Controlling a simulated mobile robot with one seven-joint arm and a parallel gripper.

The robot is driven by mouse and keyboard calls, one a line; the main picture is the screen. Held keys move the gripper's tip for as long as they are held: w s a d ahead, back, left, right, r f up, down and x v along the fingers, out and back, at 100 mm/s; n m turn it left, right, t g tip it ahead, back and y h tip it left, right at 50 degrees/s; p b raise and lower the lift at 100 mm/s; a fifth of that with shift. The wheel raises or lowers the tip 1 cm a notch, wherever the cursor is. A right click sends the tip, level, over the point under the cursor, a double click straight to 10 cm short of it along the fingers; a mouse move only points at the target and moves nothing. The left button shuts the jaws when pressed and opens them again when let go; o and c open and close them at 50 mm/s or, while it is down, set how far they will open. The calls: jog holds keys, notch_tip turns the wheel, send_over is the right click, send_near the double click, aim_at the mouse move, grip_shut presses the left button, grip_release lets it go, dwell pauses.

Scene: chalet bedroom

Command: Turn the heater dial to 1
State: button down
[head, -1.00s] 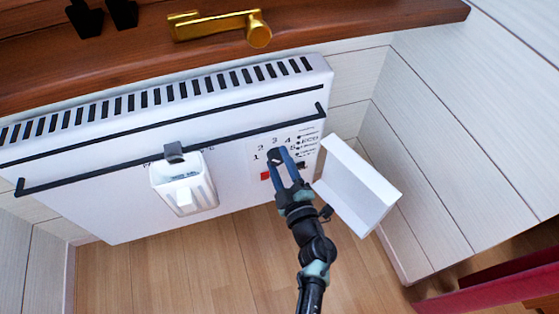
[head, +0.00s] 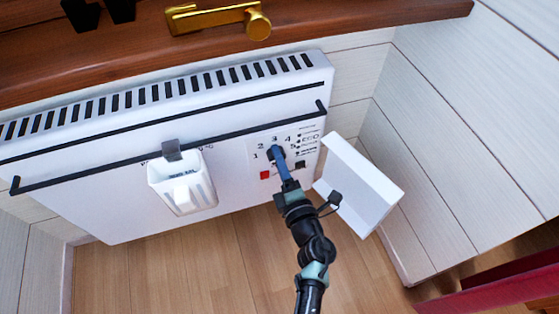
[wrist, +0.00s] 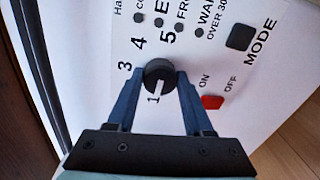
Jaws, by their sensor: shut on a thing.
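The heater (head: 110,190) is a white wall panel with its controls at the right end. Its black dial (wrist: 158,72) sits between the fingers of my gripper (wrist: 160,80), which is shut on it. In the head view my gripper (head: 278,156) reaches the control panel from below. In the wrist view the dial's white mark points down, close to the printed 1 (wrist: 152,99). The printed 3, 4 and 5 are visible there; the 2 is hidden, apparently behind the left finger.
A red switch (wrist: 212,102) and black mode button (wrist: 239,37) are near the dial. A black rail (head: 120,165) crosses the heater and carries a white container (head: 182,185). An open white flap (head: 360,185) stands right of the controls. A wooden sill (head: 360,25) overhangs above.

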jog(key=shift+n, duration=0.3)
jog(key=shift+c, duration=1.4)
grip_release()
jog(key=p+v, duration=0.5)
jog(key=v, duration=0.8)
jog(key=shift+r, duration=0.1)
